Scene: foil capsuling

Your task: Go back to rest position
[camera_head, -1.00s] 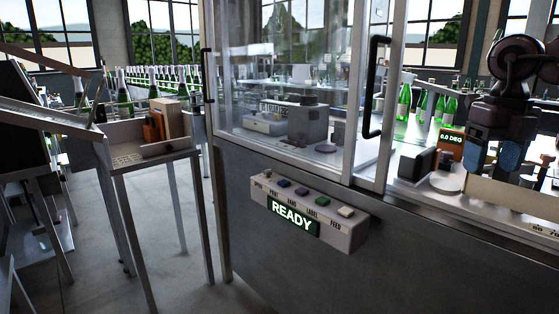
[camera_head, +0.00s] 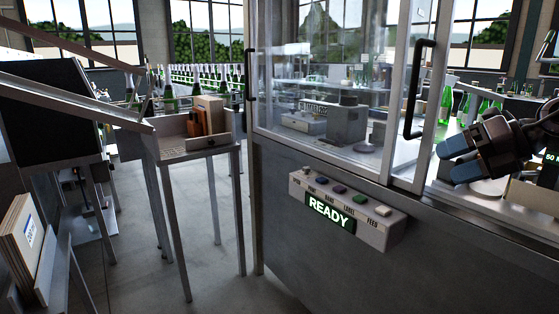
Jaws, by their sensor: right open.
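My right gripper (camera_head: 461,158) shows at the right edge, dark with two blue-grey fingertips pointing left. Its fingers are apart with nothing visible between them. It hangs in front of the open right part of the glazed machine (camera_head: 330,240), close to the door frame in the picture. A round grey part on the machine's deck is partly hidden below it. My left gripper is not in view.
A button box with a green READY sign (camera_head: 330,209) juts from the machine's front. A glass door with a black handle (camera_head: 418,90) stands beside my right gripper. A metal stand (camera_head: 190,150) and sloping chute (camera_head: 70,85) are at left. Floor between is clear.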

